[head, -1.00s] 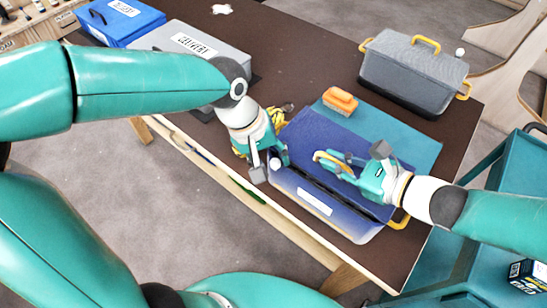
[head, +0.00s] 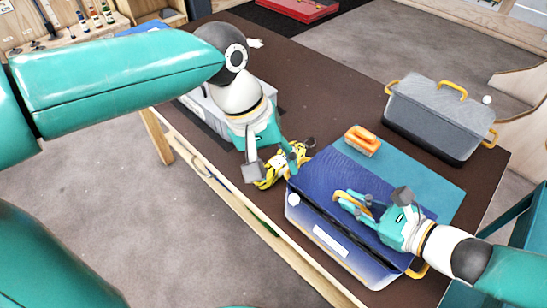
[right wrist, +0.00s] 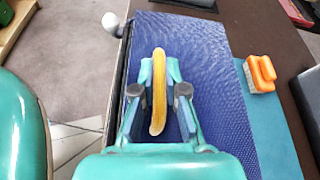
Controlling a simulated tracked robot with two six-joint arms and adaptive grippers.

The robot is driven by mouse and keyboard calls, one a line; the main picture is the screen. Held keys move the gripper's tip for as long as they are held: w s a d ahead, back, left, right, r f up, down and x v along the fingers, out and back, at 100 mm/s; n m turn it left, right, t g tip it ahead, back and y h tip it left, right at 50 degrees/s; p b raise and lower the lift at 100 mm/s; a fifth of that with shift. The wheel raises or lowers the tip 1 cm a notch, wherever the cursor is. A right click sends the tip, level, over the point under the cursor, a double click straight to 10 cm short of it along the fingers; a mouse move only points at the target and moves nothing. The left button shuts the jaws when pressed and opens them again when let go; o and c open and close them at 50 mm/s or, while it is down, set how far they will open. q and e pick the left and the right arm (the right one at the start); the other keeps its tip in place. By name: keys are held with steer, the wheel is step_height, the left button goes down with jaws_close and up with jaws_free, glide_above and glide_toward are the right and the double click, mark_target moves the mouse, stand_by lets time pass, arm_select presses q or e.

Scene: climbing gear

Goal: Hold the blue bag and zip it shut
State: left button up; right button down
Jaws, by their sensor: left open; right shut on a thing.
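The blue bag (head: 330,195) lies on the table's near right part, with a dark slit along its top and a white label on its near side. A white ball (head: 293,199), perhaps the zip pull, sits at the slit's left end; it also shows in the right wrist view (right wrist: 110,22). My right gripper (head: 358,204) is shut on the bag's yellow top handle (right wrist: 158,90), which stands between its fingers in the right wrist view. My left gripper (head: 276,166) is open and empty, up and left of the ball and apart from it.
A yellow coil (head: 268,183) lies under my left gripper. An orange brush (head: 362,140) rests on a teal mat (head: 420,175) behind the bag. A grey bag (head: 430,120) stands at the back right. The table's middle (head: 330,85) is clear.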

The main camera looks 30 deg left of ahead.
arm_select(q)
steer(key=shift+s+a+r, duration=0.1)
steer(key=shift+a+r, duration=0.05)
steer(key=shift+r, duration=0.45)
arm_select(e)
steer(key=c, duration=1.1)
jaws_free()
steer(key=shift+c, duration=0.2)
steer(key=v, duration=1.2)
steer(key=shift+f, duration=0.1)
arm_select(q)
steer(key=shift+f, duration=0.1)
arm_select(e)
steer(key=shift+s, duration=0.15)
